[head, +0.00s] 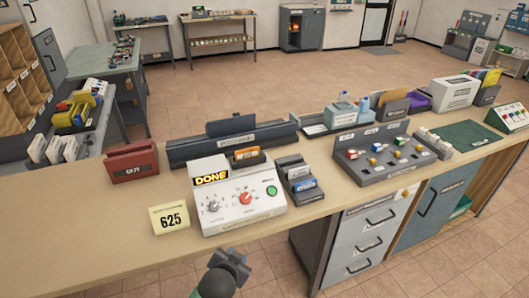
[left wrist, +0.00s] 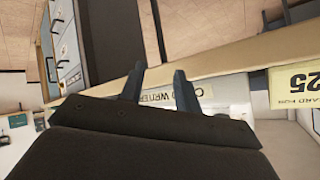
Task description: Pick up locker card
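An orange-topped card (head: 247,153) stands in the slot at the top back of the white card writer (head: 230,217). The writer's display reads DONE. I cannot read whether this card is the locker card. A dark holder (head: 311,195) with blue and white cards stands right of the writer. My left gripper (head: 238,255) is in front of the counter edge, below the writer, touching nothing visible. In the left wrist view its two fingers (left wrist: 160,70) are apart and empty, with part of the writer (left wrist: 235,92) behind them, upside down. My right gripper is not in view.
A note reading 625 (head: 170,219) stands left of the writer, a red card box (head: 133,163) behind it. A long dark tray (head: 225,143) lies behind the writer. A grey switch panel (head: 385,155) stands to the right. The counter's front left (head: 70,232) is clear.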

